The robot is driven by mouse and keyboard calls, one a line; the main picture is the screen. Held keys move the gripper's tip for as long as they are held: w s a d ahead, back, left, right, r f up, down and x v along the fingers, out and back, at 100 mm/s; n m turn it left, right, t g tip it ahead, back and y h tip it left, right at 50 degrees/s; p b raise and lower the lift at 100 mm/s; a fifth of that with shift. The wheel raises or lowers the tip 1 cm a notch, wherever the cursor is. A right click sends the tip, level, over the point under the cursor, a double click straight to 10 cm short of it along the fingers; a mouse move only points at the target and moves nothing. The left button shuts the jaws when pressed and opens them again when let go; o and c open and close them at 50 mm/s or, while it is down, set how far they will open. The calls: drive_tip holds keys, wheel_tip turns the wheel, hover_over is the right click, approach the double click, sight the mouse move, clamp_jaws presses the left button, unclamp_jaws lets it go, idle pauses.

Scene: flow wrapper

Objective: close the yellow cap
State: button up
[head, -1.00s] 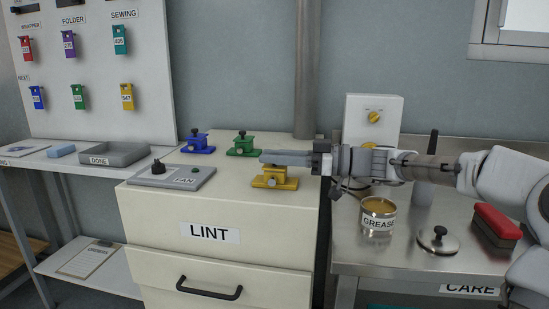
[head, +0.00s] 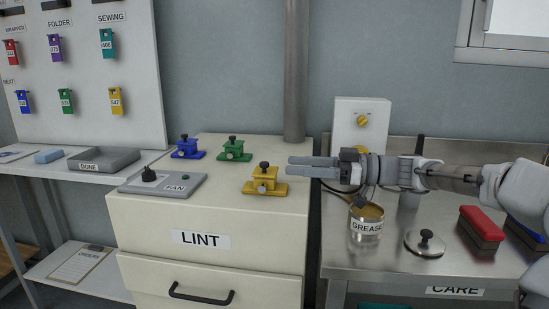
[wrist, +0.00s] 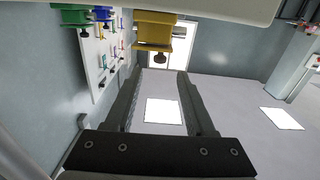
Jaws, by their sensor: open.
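The yellow fixture (head: 265,182), which seems to be the yellow cap, stands on the front right of the cream LINT cabinet top. It has a raised block with a dark knob on top and a small knob on its front face. I cannot tell whether its cap is open or closed. My gripper (head: 289,167) is just right of it, level, fingers pointing left, apart from it. In the wrist view the yellow fixture (wrist: 153,42) shows at the top, beyond the fingertips. My gripper (wrist: 160,73) is open there with nothing between its fingers.
Similar blue (head: 187,149) and green (head: 234,150) fixtures stand behind on the cabinet (head: 130,208). A grey FAN panel (head: 185,186) is at left. On the steel bench (head: 385,259) at right are a grease can (head: 366,228), a lid (head: 425,244) and brushes.

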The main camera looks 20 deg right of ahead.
drive_tip(key=p+v, duration=0.2)
drive_tip(key=v, duration=0.7)
drive_tip(key=shift+s+d, duration=0.2)
drive_tip(key=shift+d, duration=0.05)
